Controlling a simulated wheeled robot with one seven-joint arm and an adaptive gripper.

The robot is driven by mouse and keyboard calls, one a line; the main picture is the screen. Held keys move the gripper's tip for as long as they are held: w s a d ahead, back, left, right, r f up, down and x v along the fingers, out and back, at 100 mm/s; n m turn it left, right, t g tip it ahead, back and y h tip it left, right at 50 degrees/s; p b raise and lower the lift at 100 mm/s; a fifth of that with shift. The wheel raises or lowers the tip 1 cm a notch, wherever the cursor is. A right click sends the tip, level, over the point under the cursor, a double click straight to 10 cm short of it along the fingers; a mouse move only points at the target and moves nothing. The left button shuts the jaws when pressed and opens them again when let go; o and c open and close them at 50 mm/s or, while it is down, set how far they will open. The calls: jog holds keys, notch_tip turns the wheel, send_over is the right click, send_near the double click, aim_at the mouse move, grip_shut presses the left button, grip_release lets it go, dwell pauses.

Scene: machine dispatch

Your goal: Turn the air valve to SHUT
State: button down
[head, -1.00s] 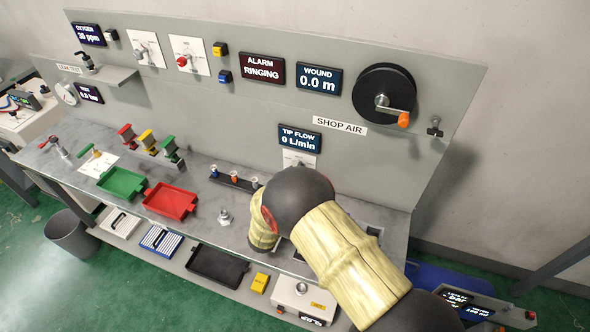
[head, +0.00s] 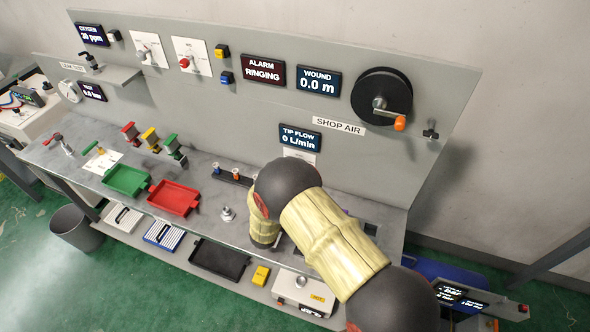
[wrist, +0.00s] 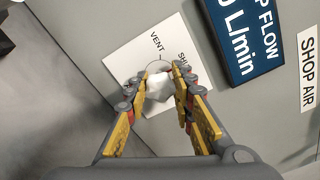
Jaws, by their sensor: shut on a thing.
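The air valve's white plate (head: 299,153) is on the grey back panel below the TIP FLOW display, mostly hidden behind my arm in the head view. In the wrist view the plate (wrist: 128,62) shows the word VENT and a partly covered word beginning SHU. A pale, rounded valve handle (wrist: 159,86) stands out from it. My gripper (wrist: 160,90) is shut on this handle, with a finger on each side. The handle's exact pointing direction is hard to tell. My gripper is hidden in the head view.
The TIP FLOW display (head: 300,139) reads 0 L/min and sits close beside the gripper in the wrist view. A hose reel (head: 381,97) with an orange-knobbed crank is to the right. Red (head: 174,198) and green (head: 127,180) trays lie on the bench at left.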

jog(key=shift+a, duration=0.1)
jog(key=c, duration=1.6)
grip_release()
jog(key=shift+o, duration=0.6)
jog(key=v, duration=1.2)
